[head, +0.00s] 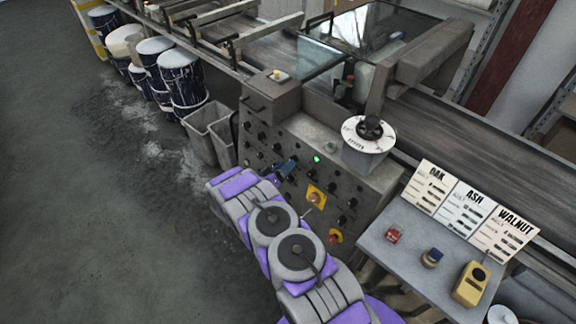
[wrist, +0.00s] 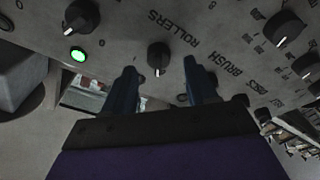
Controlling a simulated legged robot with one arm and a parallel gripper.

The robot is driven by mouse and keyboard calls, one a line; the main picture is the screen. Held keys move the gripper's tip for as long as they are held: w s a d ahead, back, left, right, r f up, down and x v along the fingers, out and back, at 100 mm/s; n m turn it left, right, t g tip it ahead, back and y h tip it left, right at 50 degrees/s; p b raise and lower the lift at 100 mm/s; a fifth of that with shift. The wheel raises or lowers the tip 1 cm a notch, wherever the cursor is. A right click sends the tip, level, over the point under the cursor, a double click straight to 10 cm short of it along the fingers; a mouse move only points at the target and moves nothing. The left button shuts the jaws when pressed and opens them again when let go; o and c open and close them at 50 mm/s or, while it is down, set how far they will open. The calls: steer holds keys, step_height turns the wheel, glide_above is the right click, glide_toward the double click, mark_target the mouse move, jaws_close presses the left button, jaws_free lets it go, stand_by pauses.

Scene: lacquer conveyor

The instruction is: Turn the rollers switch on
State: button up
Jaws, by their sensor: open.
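The control panel (head: 285,135) has several black knobs. In the wrist view a black rotary knob (wrist: 158,58), with a white mark pointing down in the picture, sits by the label ROLLERS (wrist: 180,35). My gripper (wrist: 160,72) is open, with one dark finger to each side of that knob. It does not appear to touch the knob. In the head view my gripper (head: 285,170) is at the panel's face, and its fingers and the arm cover part of the knobs there.
A green lamp (head: 317,160) is lit on the panel; it also shows in the wrist view (wrist: 78,54). Yellow-backed buttons (head: 315,196) sit lower right. A side table (head: 400,250) stands right, grey bins (head: 207,135) left.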

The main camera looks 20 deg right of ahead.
steer(key=shift+x, duration=1.25)
steer(key=shift+c, duration=0.3)
steer(key=shift+a, duration=0.1)
steer(key=c, duration=1)
steer(key=shift+m, duration=0.4)
steer(key=m+g, duration=0.1)
steer(key=m, duration=0.5)
steer(key=m+g+p, duration=0.1)
steer(key=m+g, duration=0.1)
steer(key=m, duration=0.5)
steer(key=shift+w+a+h, duration=0.1)
steer(key=shift+w+h, duration=0.05)
steer(key=shift+h, duration=0.25)
